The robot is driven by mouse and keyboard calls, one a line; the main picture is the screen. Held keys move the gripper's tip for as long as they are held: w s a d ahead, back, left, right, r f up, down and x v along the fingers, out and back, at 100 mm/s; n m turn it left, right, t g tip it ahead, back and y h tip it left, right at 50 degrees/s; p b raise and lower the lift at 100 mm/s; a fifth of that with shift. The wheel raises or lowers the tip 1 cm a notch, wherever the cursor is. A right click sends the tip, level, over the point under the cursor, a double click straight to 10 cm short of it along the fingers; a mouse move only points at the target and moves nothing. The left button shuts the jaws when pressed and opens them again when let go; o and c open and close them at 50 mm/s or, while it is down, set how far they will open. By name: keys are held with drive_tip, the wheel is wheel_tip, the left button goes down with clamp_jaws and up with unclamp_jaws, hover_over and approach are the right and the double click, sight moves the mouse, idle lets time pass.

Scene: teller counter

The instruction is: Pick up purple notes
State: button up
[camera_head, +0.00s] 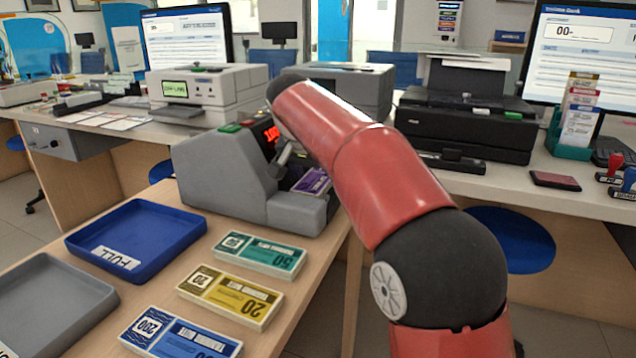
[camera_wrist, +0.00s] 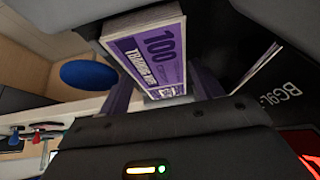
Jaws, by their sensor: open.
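The purple notes (camera_head: 313,182), a stack marked 100, lie in the front tray of the grey note-counting machine (camera_head: 225,175). In the wrist view the purple notes (camera_wrist: 150,55) show close up, right in front of my gripper (camera_wrist: 160,88). My gripper is open, with one finger on each side of the near end of the stack. I cannot tell whether the fingers touch it. In the head view my red arm reaches over the machine's right side and hides part of the tray; little of the gripper shows.
Teal (camera_head: 261,254), yellow (camera_head: 231,296) and blue (camera_head: 180,334) note stacks lie in front of the machine. A blue tray marked FULL (camera_head: 135,239) and a grey tray (camera_head: 50,303) are at the left. Printers and monitors stand on the counter behind.

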drive_tip(key=shift+c, duration=0.2)
drive_tip(key=shift+r, duration=0.1)
drive_tip(key=c, duration=0.8)
